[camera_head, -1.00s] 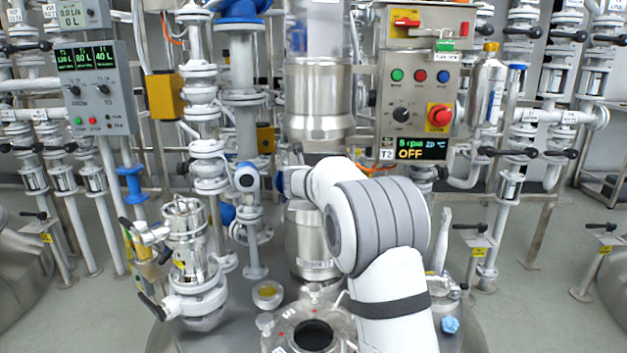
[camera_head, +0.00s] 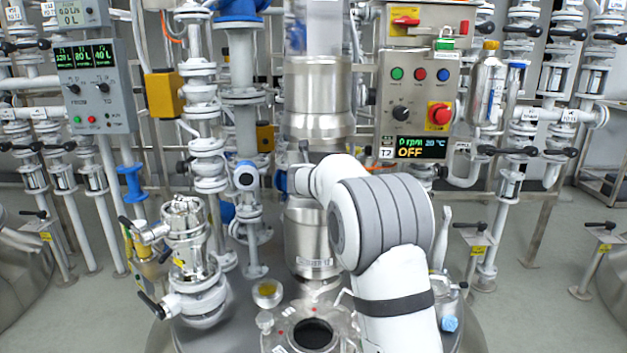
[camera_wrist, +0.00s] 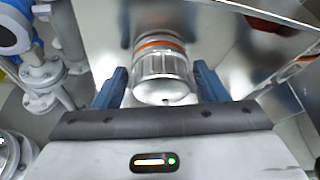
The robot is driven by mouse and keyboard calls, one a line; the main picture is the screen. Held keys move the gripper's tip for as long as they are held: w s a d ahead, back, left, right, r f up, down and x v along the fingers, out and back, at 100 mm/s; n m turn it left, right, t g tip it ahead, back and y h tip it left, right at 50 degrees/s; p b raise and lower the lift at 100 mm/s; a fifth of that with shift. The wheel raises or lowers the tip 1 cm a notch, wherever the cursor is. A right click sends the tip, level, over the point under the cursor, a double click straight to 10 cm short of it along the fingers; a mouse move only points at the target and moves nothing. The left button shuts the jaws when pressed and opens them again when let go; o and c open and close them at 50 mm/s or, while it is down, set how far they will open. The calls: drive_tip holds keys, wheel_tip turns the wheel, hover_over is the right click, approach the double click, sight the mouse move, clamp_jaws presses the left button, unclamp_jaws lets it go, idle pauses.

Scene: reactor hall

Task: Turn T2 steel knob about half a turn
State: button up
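In the wrist view a ribbed steel knob (camera_wrist: 163,78) with an orange ring behind it sticks out from a shiny metal surface. My gripper (camera_wrist: 161,72) has its two blue fingers on either side of the knob. A narrow gap shows at the left finger; the right finger looks very close, and contact there is unclear. In the head view my white arm hides the gripper and I cannot make out this knob. The T2 control box (camera_head: 417,103) carries a black knob, buttons and a display (camera_head: 420,148) reading 0 rpm, 20 °C and OFF.
A red emergency button (camera_head: 439,114) sits on the control box. A steel column (camera_head: 317,100) stands behind my arm. A valve assembly (camera_head: 190,255) is left of it, and an open round port (camera_head: 313,334) lies in front. Flanged pipes (camera_wrist: 42,75) stand left in the wrist view.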

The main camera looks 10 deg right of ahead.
drive_tip(key=shift+o, duration=0.2)
drive_tip(key=v, duration=0.8)
drive_tip(key=shift+w+p, duration=0.1)
drive_tip(key=shift+p, duration=0.2)
